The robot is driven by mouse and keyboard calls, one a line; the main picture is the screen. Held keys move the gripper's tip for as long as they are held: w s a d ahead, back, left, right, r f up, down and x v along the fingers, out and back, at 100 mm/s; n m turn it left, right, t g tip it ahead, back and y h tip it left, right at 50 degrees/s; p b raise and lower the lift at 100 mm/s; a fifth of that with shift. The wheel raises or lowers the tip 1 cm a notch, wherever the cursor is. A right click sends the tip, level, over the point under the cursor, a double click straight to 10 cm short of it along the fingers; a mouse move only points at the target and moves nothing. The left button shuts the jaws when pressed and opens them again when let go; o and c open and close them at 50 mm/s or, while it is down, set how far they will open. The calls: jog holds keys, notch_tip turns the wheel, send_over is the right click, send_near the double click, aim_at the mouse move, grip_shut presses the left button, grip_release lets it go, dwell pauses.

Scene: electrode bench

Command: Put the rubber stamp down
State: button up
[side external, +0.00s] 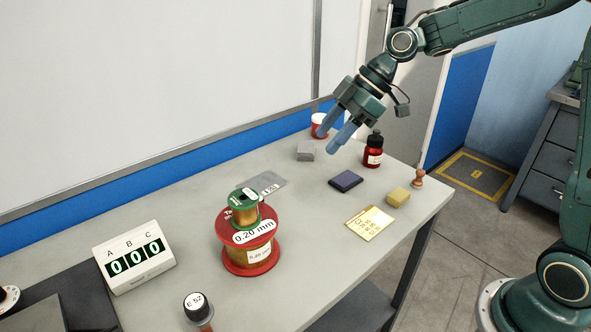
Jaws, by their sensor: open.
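A small wooden-handled piece that looks like the rubber stamp (418,178) stands upright near the right edge of the grey table (310,260). My gripper (329,142) is open, with nothing visible between its two blue fingers. It is above the far part of the table, up and left of the stamp and well apart from it. The stamp's underside is hidden.
A dark ink pad (346,180), a red bottle (373,150), a yellow block (398,197) and a brass plate (370,222) lie around the stamp. Stacked wire spools (247,240) and a counter (135,257) stand left. Bare table lies at front centre.

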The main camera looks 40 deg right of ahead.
jog(key=w+d+f+n+y, duration=0.1)
jog(key=w+f+n+y, duration=0.1)
jog(key=f, duration=0.3)
jog(key=w+d+f+n+y, duration=0.1)
jog(key=w+f+n+y, duration=0.1)
jog(key=w+f, duration=0.2)
jog(key=w+d+f+n+y, duration=0.1)
jog(key=w+f+n+y, duration=0.2)
jog(key=f, duration=0.2)
jog(key=shift+d+f+g, duration=0.3)
jog(key=shift+d+g, duration=0.1)
jog(key=shift+x, duration=4.3)
jog(key=shift+a, duration=0.2)
jog(key=shift+r+x, duration=0.15)
jog(key=shift+x, duration=1.05)
jog(key=shift+r+x, duration=0.15)
jog(key=shift+x, duration=1.05)
jog(key=shift+w+a, duration=0.1)
jog(key=shift+c, duration=0.4)
